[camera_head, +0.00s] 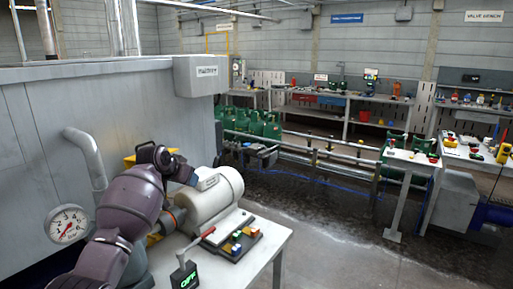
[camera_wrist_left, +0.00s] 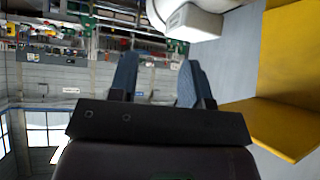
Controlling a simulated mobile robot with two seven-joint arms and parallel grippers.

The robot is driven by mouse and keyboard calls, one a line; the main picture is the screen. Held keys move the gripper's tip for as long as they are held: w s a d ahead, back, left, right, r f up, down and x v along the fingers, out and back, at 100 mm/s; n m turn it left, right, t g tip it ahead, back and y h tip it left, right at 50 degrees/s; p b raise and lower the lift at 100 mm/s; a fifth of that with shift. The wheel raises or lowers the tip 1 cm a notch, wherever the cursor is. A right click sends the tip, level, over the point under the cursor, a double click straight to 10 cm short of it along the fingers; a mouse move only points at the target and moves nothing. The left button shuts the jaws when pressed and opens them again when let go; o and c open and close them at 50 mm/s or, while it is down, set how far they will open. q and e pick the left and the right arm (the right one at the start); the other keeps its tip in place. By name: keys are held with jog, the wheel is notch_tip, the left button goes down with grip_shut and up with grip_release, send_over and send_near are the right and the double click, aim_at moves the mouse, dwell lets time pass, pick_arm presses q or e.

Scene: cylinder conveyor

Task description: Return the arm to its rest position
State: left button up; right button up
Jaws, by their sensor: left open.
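My left arm, dark purple, comes in from the lower left of the head view and bends upward beside the grey machine housing (camera_head: 110,105). Its wrist end is raised near a white motor-like cylinder (camera_head: 218,190). In the left wrist view my left gripper (camera_wrist_left: 155,68) is open, with two bluish fingers apart and nothing between them. That view shows the room upside down, with part of the white cylinder (camera_wrist_left: 188,18) at the top. My right gripper is not in view.
A white table (camera_head: 255,250) carries the cylinder, a small button panel (camera_head: 235,243) and a display reading OFF (camera_head: 184,277). A pressure gauge (camera_head: 68,223) is at left. A yellow panel (camera_wrist_left: 287,65) is close by. Open floor (camera_head: 345,240) lies right of the table; a conveyor (camera_head: 315,155) is behind.

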pick_arm(q)
jog(key=s+a+f+n+t+y, duration=0.1)
jog(key=s+f, duration=0.9)
jog(key=s, duration=0.6)
jog(key=s+a+f+n+t+y, duration=0.1)
jog(key=s+a+f, duration=0.1)
jog(key=s+f, duration=0.8)
jog(key=s+a+f+n+t+y, duration=0.1)
jog(key=s+f, duration=1)
jog(key=s, duration=1.1)
jog(key=shift+s+a+y, duration=0.3)
jog(key=shift+s+a, duration=0.05)
jog(key=shift+a, duration=0.25)
